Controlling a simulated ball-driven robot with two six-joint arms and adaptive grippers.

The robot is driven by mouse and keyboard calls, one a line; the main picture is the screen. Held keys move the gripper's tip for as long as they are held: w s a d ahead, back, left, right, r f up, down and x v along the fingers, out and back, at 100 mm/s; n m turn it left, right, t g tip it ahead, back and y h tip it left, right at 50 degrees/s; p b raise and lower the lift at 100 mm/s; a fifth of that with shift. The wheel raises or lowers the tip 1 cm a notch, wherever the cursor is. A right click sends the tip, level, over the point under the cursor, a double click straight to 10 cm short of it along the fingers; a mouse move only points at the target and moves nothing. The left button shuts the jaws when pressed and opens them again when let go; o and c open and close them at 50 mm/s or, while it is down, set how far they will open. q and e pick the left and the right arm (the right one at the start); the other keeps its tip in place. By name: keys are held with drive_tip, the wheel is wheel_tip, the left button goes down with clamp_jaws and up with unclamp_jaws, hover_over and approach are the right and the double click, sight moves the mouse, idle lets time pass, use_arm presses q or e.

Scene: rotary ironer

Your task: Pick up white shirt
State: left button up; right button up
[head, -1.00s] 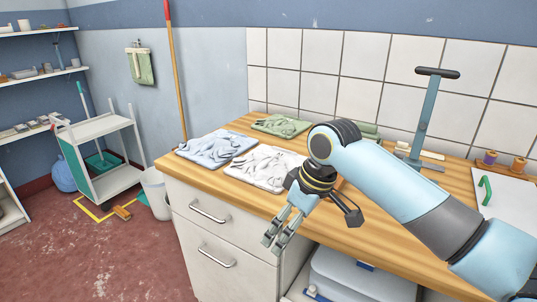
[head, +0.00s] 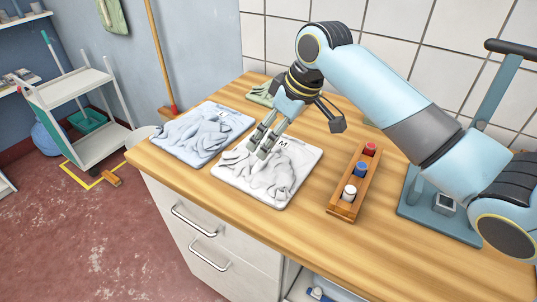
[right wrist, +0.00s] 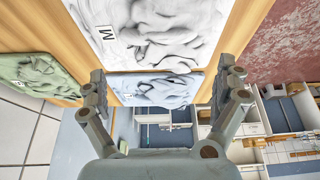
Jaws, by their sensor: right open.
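The white shirt (head: 245,180) lies folded and wrinkled in a flat, roughly square shape on the wooden counter, with an "M" tag at its far right part. It also shows in the right wrist view (right wrist: 165,25) at the top. My right gripper (head: 262,143) is open and empty over the far left part of the white shirt, fingers pointing down. I cannot tell whether the fingertips touch the cloth. In the right wrist view its two fingers (right wrist: 163,80) stand wide apart, with nothing between them. My left gripper is not in view.
A pale blue folded shirt (head: 195,135) lies just left of the white one. A green folded cloth (head: 259,95) lies behind, partly hidden by my arm. A wooden rack (head: 336,207) with small colored containers stands to the right, before a blue stand (head: 493,95).

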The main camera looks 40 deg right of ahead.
sight(269, 157)
drive_tip(key=shift+w+a+f, duration=0.15)
drive_tip(key=shift+w+f, duration=0.1)
drive_tip(key=shift+f, duration=0.3)
drive_tip(key=shift+w+f, duration=0.15)
drive_tip(key=shift+f, duration=0.15)
drive_tip(key=f, duration=0.4)
drive_tip(key=shift+w+a+f+p, duration=0.1)
drive_tip(key=shift+w+f+p, duration=0.15)
drive_tip(key=shift+w+p, duration=0.05)
drive_tip(key=shift+w+f, duration=0.2)
drive_tip(key=shift+f, duration=0.25)
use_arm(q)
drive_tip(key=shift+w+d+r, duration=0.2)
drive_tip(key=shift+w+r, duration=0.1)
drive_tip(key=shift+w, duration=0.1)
use_arm(e)
drive_tip(key=c, duration=0.5)
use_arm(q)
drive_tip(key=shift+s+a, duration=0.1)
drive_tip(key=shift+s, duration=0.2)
use_arm(e)
drive_tip(key=c, duration=0.6)
drive_tip(key=shift+r, duration=0.15)
